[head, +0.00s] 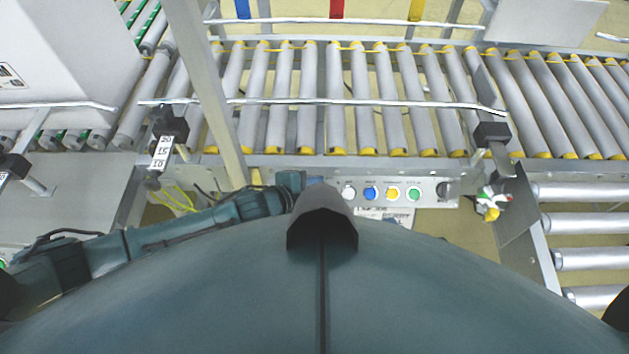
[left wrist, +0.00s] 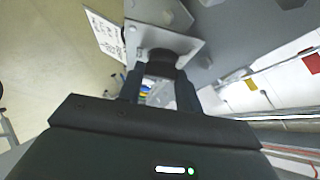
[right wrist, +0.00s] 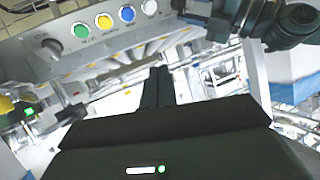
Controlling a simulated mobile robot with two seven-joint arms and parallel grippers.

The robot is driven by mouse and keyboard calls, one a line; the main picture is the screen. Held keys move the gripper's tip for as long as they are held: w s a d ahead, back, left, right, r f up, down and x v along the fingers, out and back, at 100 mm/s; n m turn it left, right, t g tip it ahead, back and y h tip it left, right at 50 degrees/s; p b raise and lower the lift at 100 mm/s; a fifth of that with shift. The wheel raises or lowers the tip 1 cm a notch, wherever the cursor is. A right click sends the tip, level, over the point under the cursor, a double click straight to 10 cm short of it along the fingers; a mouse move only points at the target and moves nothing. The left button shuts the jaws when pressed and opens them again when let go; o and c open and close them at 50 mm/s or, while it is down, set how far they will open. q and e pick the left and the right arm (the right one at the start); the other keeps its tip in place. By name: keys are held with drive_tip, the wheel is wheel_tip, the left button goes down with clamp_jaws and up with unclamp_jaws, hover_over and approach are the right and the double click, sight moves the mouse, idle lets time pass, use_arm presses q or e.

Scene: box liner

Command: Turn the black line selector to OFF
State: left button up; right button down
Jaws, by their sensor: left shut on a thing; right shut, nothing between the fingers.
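The control panel (head: 330,188) runs along the front of the conveyor. My left arm reaches its middle from the left. In the left wrist view my left gripper (left wrist: 160,78) is shut around a black round part (left wrist: 162,62), which looks like the black line selector, against a light grey plate. Its pointer and markings are hidden. Another dark knob (head: 443,190) sits free at the panel's right end and also shows in the right wrist view (right wrist: 50,46). My right gripper (right wrist: 160,72) is shut and empty, apart from the panel. I cannot make it out clearly in the head view.
White (head: 348,193), blue (head: 371,193), yellow (head: 392,193) and green (head: 413,193) buttons line the panel. Conveyor rollers (head: 333,100) lie behind it, with a guide rail (head: 330,101) above. A slanted post (head: 215,95) stands near my left arm. A large grey box (head: 65,55) is at the left.

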use_arm(q)
drive_tip(key=shift+m+g, duration=0.3)
use_arm(e)
drive_tip(key=shift+w+a, duration=0.1)
drive_tip(key=shift+a, duration=0.1)
drive_tip(key=shift+f, duration=0.1)
use_arm(q)
drive_tip(key=o, duration=1)
drive_tip(key=shift+w+r+p, duration=0.1)
drive_tip(key=shift+r+p, duration=0.1)
drive_tip(key=shift+p, duration=0.15)
